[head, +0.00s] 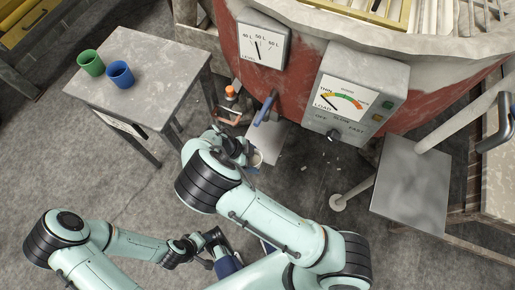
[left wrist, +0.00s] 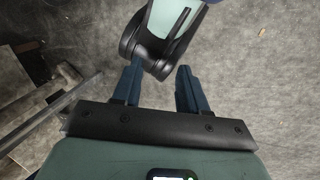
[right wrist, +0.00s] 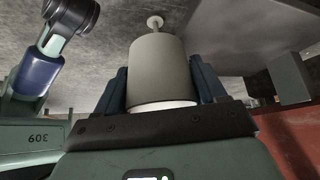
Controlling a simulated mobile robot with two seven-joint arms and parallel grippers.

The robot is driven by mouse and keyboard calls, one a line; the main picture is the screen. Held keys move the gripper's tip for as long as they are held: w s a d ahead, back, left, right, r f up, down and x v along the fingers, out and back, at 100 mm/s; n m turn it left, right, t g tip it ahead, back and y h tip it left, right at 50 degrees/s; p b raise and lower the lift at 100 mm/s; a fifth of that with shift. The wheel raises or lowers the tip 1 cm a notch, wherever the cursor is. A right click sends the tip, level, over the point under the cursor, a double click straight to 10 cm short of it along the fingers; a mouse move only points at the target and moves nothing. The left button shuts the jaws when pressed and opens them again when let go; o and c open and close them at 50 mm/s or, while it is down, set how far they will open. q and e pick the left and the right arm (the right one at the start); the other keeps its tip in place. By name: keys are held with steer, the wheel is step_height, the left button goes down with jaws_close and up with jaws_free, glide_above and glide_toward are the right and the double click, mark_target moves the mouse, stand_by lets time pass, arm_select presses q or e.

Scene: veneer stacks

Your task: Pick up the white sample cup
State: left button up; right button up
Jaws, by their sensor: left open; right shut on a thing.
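The white sample cup (right wrist: 160,72) sits between the blue fingers of my right gripper (right wrist: 159,80) in the right wrist view, with a finger on each side.
A grey table (head: 150,72) at the left holds a green cup (head: 91,63) and a blue cup (head: 120,74). A grey platform (head: 410,190) is at the right.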

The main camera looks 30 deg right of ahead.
arm_select(q)
steer(key=shift+s+d+r+p, duration=0.35)
steer(key=shift+s+r+p, duration=0.15)
steer(key=shift+s, duration=0.2)
arm_select(e)
steer(key=s+a, duration=0.4)
steer(key=a, duration=0.1)
steer(key=shift+s+a, duration=0.2)
steer(key=shift+s, duration=0.15)
